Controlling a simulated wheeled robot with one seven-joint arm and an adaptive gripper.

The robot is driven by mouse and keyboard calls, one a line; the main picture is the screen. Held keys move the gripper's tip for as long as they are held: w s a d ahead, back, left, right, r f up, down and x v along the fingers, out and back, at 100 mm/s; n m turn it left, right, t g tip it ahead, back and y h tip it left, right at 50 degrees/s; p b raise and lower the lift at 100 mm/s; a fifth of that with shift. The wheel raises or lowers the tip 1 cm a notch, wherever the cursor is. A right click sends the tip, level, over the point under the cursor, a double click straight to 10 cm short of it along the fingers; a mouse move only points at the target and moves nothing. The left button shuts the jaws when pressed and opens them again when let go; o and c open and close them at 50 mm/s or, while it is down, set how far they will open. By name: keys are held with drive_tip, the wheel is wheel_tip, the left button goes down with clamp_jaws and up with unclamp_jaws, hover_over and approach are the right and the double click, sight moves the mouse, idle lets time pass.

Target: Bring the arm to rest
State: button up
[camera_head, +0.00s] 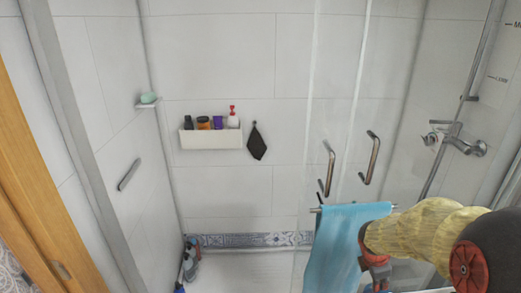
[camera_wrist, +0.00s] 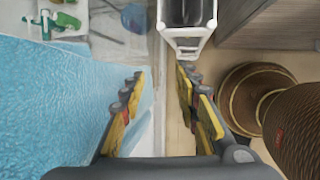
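My arm (camera_head: 430,235), in a yellow cover, reaches in from the lower right of the head view. My gripper (camera_wrist: 160,95) is open in the wrist view, with its two yellow-padded fingers apart and nothing held between them. In the head view its end is near the right edge of a blue towel (camera_head: 335,235), and its fingertips are hard to make out. The towel also fills the left of the wrist view (camera_wrist: 50,110), beside the left finger. I cannot tell whether they touch.
The towel hangs on a bar by a glass shower door with metal handles (camera_head: 373,158). A white wall shelf (camera_head: 210,140) holds several bottles. In the wrist view, a white-framed black object (camera_wrist: 187,45) lies ahead of the fingers and a brown ribbed object (camera_wrist: 300,125) stands at right.

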drive_tip(key=s+a+r+m+t+y, duration=0.1)
drive_tip(key=s+a+r+m+y, duration=0.1)
drive_tip(key=s+a+r+m, duration=0.6)
drive_tip(key=s+a+r+m+t+y, duration=0.1)
drive_tip(key=s+a+r+m+t, duration=0.1)
drive_tip(key=s+a+r+m, duration=0.7)
drive_tip(key=s+r+m, duration=0.1)
drive_tip(key=s+r, duration=0.1)
drive_tip(key=s, duration=0.3)
drive_tip(key=shift+s+a+r+m+y, duration=0.2)
drive_tip(key=shift+r+m+y, duration=0.1)
drive_tip(key=shift+y, duration=0.1)
drive_tip(key=shift+d, duration=0.15)
